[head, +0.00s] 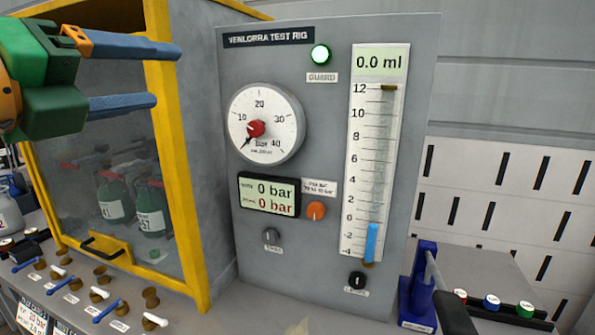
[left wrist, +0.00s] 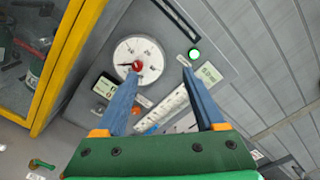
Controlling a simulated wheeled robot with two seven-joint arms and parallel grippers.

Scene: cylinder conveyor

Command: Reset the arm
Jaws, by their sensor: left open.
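My left gripper (head: 138,75) comes in at the upper left of the head view, in front of the yellow frame of the guarded cabinet. It is green with two blue fingers, spread apart with nothing between them. In the left wrist view the gripper (left wrist: 155,92) points toward the grey test rig panel, with the fingers open and empty. The test rig panel (head: 325,220) stands beyond it, apart from the fingers. My right gripper does not show in either view.
The yellow-framed cabinet (head: 172,150) holds green cylinders (head: 113,198) behind its clear door. The panel carries a dial gauge (head: 280,130), a lit green guard lamp (head: 320,54) and a scale reading 0.0 ml. Fittings (head: 97,293) line the bench front. A blue clamp (head: 422,290) stands right.

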